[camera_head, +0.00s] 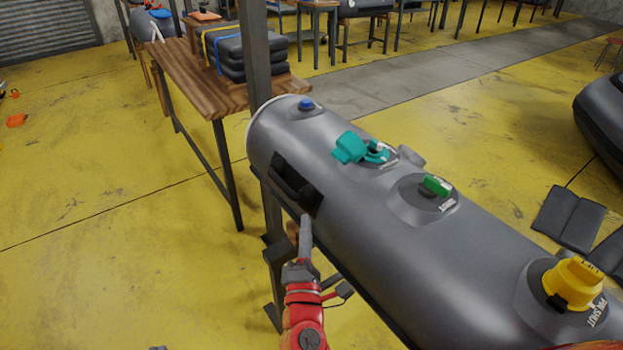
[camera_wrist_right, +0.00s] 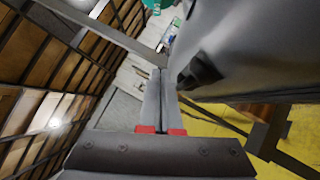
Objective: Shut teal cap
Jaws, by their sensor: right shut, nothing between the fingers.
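The teal cap (camera_head: 349,148) is open on top of the grey boat tube (camera_head: 330,205). It stands tilted up beside its teal valve ring (camera_head: 377,153), on the ring's left side. Part of a teal piece (camera_wrist_right: 152,4) also shows at the top edge of the right wrist view. My right gripper (camera_head: 306,218) is shut and empty. It points up beside the near side of the tube, below the black handle and apart from the teal cap. Its two fingers (camera_wrist_right: 160,72) lie together in the right wrist view.
A blue cap (camera_head: 305,104), a green valve (camera_head: 436,186) and a yellow cap (camera_head: 573,284) sit along the tube. A black handle (camera_head: 296,185) sticks out on the near side. A dark post (camera_head: 256,60) rises behind the tube's left end, near a wooden table (camera_head: 190,75).

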